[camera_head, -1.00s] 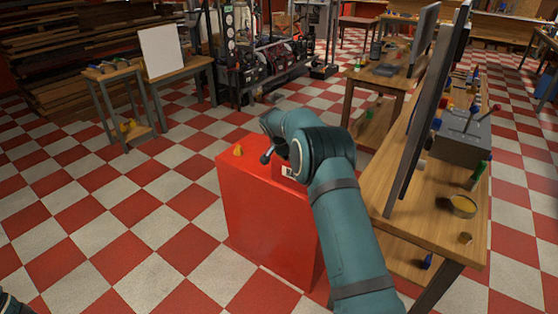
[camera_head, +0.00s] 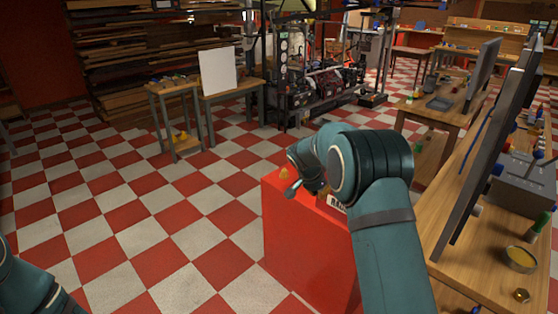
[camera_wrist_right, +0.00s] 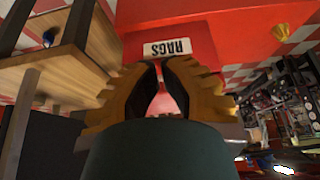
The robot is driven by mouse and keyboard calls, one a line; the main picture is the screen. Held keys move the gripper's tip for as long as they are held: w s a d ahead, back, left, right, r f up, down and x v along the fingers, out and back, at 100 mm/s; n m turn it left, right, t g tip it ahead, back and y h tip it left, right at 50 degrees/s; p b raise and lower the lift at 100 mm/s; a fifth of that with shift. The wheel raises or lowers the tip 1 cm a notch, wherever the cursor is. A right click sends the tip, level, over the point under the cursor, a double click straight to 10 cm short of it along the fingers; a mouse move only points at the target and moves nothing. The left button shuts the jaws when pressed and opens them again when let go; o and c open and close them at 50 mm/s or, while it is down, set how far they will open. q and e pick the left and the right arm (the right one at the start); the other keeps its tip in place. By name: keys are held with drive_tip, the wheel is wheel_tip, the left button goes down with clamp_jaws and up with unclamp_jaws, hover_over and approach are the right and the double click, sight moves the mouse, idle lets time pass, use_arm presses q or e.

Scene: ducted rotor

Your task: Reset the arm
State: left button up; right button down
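My right arm (camera_head: 385,225) reaches forward over a red box (camera_head: 305,245), its wrist bent near the box top. My right gripper (camera_wrist_right: 158,65) shows in the wrist view with two yellow-gold fingers. Their dark tips come together, with only a narrow wedge of gap behind them and nothing held. The gripper points at the red box, which carries a white "RAGS" label (camera_wrist_right: 168,47). In the head view the right fingers are hidden by my arm. Of my left arm (camera_head: 30,285), only a part shows at the bottom left corner. Its gripper is out of view.
A wooden workbench (camera_head: 480,240) with monitors, a grey box and small parts stands close on the right. Small tables and a white board (camera_head: 218,71) stand at the back. The checkered floor on the left is clear.

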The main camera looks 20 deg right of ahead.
drive_tip(key=s+a+f+n+y, duration=0.3)
drive_tip(key=s+a+f, duration=0.4)
drive_tip(key=f, duration=0.2)
drive_tip(key=s+a+f+n+y, duration=0.3)
drive_tip(key=s+a+f, duration=0.4)
drive_tip(key=f, duration=0.2)
drive_tip(key=s+a+f+n+y, duration=0.1)
drive_tip(key=s+a+n, duration=0.1)
drive_tip(key=s+a, duration=0.3)
drive_tip(key=s+a+f+n+y, duration=0.1)
drive_tip(key=s+a, duration=0.4)
drive_tip(key=s, duration=0.9)
drive_tip(key=shift+a+f+n+g, duration=0.35)
drive_tip(key=shift+f+n, duration=0.25)
drive_tip(key=shift+n, duration=0.4)
drive_tip(key=shift+w, duration=0.1)
